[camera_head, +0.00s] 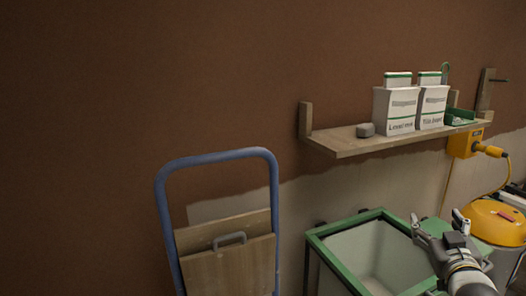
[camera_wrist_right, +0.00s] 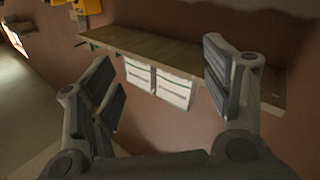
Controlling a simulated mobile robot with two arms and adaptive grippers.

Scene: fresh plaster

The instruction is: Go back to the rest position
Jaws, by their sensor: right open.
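My right gripper (camera_head: 433,222) is at the lower right of the head view, in front of the right side of a green-rimmed bin. In the right wrist view my right gripper (camera_wrist_right: 165,80) has its two fingers spread wide with nothing between them. Beyond them are the wooden shelf (camera_wrist_right: 150,45) and pale boxes (camera_wrist_right: 158,80), apart from the fingers. My left gripper is not in the head view.
The shelf (camera_head: 350,141) carries white boxes (camera_head: 395,110) and a small grey block (camera_head: 365,130). Below stands the green-rimmed bin (camera_head: 330,228). A blue-framed cart (camera_head: 163,205) with boards is left. A yellow machine (camera_head: 490,222) and yellow wall box (camera_head: 462,143) are right.

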